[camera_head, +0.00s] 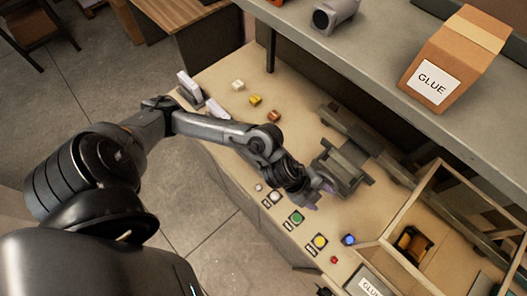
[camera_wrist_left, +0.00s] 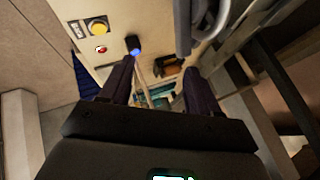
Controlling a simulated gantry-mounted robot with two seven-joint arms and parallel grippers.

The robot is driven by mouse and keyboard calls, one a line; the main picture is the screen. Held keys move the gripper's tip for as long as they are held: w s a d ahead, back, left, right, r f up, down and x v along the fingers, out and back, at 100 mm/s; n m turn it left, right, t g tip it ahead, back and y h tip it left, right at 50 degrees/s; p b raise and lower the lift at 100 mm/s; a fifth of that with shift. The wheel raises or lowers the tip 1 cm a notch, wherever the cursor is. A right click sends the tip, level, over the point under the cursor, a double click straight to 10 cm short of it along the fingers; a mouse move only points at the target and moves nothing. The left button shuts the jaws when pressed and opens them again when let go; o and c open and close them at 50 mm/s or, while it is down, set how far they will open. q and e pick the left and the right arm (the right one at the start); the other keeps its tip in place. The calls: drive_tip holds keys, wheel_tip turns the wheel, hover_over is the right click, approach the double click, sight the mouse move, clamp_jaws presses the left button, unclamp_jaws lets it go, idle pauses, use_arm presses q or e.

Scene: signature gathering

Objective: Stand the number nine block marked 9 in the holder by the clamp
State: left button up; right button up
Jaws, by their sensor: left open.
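My left gripper (camera_head: 318,194) is over the bench beside the grey metal clamp (camera_head: 343,162). In the left wrist view its two dark fingers (camera_wrist_left: 157,80) are apart, with nothing held between them. Three small blocks lie in a row at the upper left of the bench: a whitish one (camera_head: 238,85), a yellow one (camera_head: 256,100) and a brown one (camera_head: 274,116). No mark 9 is legible on any of them, so I cannot tell which is the number nine block. I cannot make out the holder clearly. My right gripper is not in view.
Green (camera_head: 297,217), yellow (camera_head: 320,241) and blue (camera_head: 348,239) buttons line the bench's front edge. A wooden frame (camera_head: 395,220) stands right, around a dark orange-marked object (camera_head: 411,243). A shelf (camera_head: 390,95) carrying a GLUE box (camera_head: 457,60) overhangs behind the clamp.

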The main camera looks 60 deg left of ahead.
use_arm(q)
drive_tip(key=d+r+n+t, duration=0.2)
drive_tip(key=d+r+n, duration=0.1)
drive_tip(key=n, duration=0.1)
drive_tip(key=s+a+f+n+g+y, duration=0.4)
drive_tip(key=s+a+f+n, duration=0.1)
drive_tip(key=s+a+n, duration=0.6)
drive_tip(key=shift+s+a+y, duration=0.4)
drive_tip(key=shift+s+a, duration=0.15)
drive_tip(key=shift+s, duration=0.55)
wheel_tip(320, 180, up, 2)
drive_tip(key=shift+p, duration=1.1)
